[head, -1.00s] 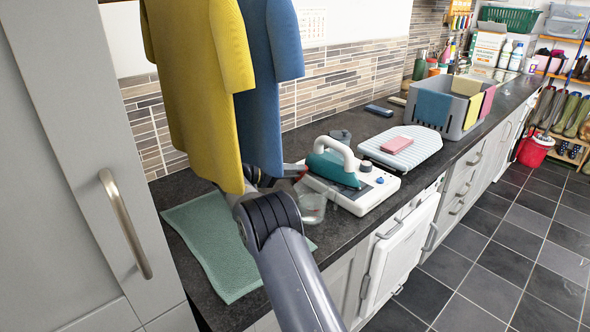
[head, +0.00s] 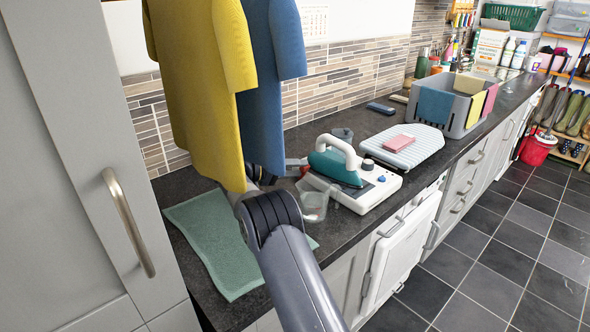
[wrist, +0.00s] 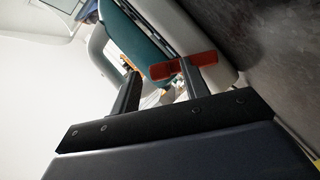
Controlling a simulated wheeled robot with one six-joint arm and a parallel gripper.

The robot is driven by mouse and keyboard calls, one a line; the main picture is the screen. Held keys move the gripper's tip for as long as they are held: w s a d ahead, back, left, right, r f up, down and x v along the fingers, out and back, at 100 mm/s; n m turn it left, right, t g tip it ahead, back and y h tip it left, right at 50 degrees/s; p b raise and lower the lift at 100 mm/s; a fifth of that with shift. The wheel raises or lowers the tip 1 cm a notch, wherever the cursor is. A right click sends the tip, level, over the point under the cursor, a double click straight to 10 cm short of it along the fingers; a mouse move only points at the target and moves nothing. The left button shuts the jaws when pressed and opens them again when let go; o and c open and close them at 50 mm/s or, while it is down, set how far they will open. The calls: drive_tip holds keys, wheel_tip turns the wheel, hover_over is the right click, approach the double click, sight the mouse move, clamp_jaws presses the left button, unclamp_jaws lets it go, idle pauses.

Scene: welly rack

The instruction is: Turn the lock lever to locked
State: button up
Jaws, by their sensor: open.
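The steam iron (head: 336,160), teal and white, rests on its white base (head: 372,190) on the dark worktop. A red lever (wrist: 208,58) shows in the wrist view at the near end of the iron and base; a small part of this red lever also shows in the head view (head: 304,171). My gripper (wrist: 160,69) is open in the wrist view, its two fingers at the lever. One finger overlaps the red part; I cannot tell whether it touches. In the head view my gripper (head: 291,167) is partly hidden behind the hanging shirts and my arm.
Yellow (head: 200,90) and blue (head: 270,90) shirts hang close over my arm. A clear cup (head: 314,206) stands beside the base. A green cloth (head: 205,235) lies left. A striped board (head: 415,150) with a pink block and a grey basket (head: 455,125) stand to the right.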

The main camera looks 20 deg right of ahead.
drive_tip(key=a, duration=0.3)
drive_tip(key=a+r, duration=0.1)
drive_tip(key=a, duration=0.3)
drive_tip(key=a+r, duration=0.1)
drive_tip(key=a, duration=0.2)
drive_tip(key=shift+s+a+b, duration=0.25)
drive_tip(key=shift+a+b, duration=0.1)
drive_tip(key=shift+d, duration=0.1)
drive_tip(key=d, duration=0.3)
drive_tip(key=d+f, duration=0.1)
drive_tip(key=d, duration=0.3)
drive_tip(key=d+f, duration=0.1)
drive_tip(key=d, duration=0.2)
drive_tip(key=shift+w+d+p, duration=0.2)
drive_tip(key=shift+d+p, duration=0.15)
drive_tip(key=shift+p, duration=0.05)
drive_tip(key=shift+s, duration=0.1)
drive_tip(key=shift+a, duration=0.15)
